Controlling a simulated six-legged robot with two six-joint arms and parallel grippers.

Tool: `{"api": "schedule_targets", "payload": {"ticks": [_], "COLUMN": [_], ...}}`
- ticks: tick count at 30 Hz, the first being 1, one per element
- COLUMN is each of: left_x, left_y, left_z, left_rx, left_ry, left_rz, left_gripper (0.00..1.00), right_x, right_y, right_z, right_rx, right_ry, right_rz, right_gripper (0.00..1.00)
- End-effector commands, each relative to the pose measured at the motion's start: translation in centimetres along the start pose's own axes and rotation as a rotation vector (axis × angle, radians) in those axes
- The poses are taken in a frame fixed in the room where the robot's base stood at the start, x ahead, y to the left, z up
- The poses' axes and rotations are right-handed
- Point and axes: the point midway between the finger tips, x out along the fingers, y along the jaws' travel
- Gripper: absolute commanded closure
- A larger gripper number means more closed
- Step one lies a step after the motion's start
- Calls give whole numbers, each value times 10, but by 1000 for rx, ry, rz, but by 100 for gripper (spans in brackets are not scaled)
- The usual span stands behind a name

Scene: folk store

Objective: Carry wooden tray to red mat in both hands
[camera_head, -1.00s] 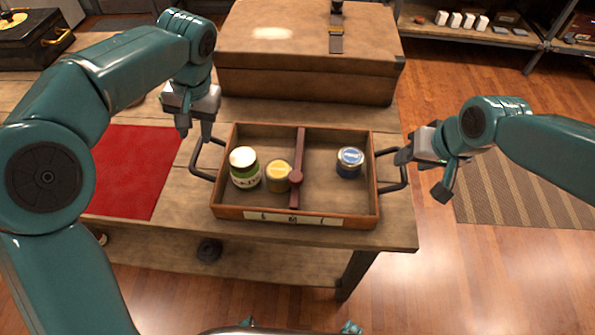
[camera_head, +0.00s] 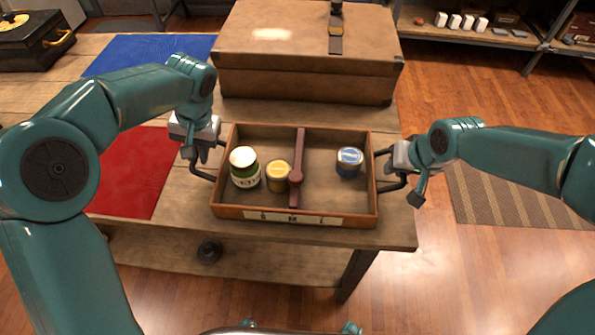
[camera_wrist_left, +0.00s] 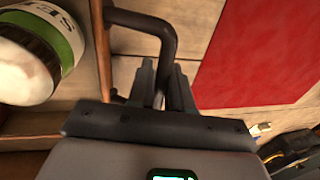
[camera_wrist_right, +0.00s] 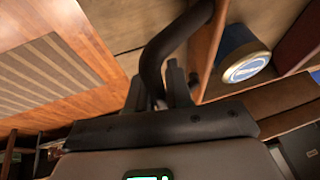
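The wooden tray (camera_head: 228,212) rests level on the wooden table, with a dark divider bar and a dark handle at each end. My left gripper (camera_wrist_left: 163,85) is shut on the left handle (camera_wrist_left: 150,22). My right gripper (camera_wrist_right: 156,90) is shut on the right handle (camera_wrist_right: 172,40). The fingertips are partly hidden in the head view.
A large brown suitcase (camera_head: 300,75) stands right behind the tray. A blue mat (camera_head: 145,50) lies at the table's back left, near a dark record-player case (camera_head: 30,42). The table's front and right edges are close to the tray. A striped rug (camera_head: 510,195) lies on the floor at right.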

Motion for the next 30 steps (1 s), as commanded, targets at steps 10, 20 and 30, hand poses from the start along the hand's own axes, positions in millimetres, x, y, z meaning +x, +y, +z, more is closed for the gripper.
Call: {"api": "schedule_targets", "payload": {"ticks": [10,20,30], "left_x": [-3,-23,-52], "left_y": [0,-4,-10], "left_z": [-1,-1,-1], "left_rx": [-1,-1,-1], "left_ry": [5,4,4], "left_rz": [0,0,1], "left_gripper": [100,100,100], "right_x": [-2,-21,-48], "right_y": [-1,-5,-10], "right_z": [-2,-10,-20], "right_rx": [0,0,0], "right_ry": [5,4,3], "right_rz": [-1,-1,-1], "right_gripper": [100,100,100]}}
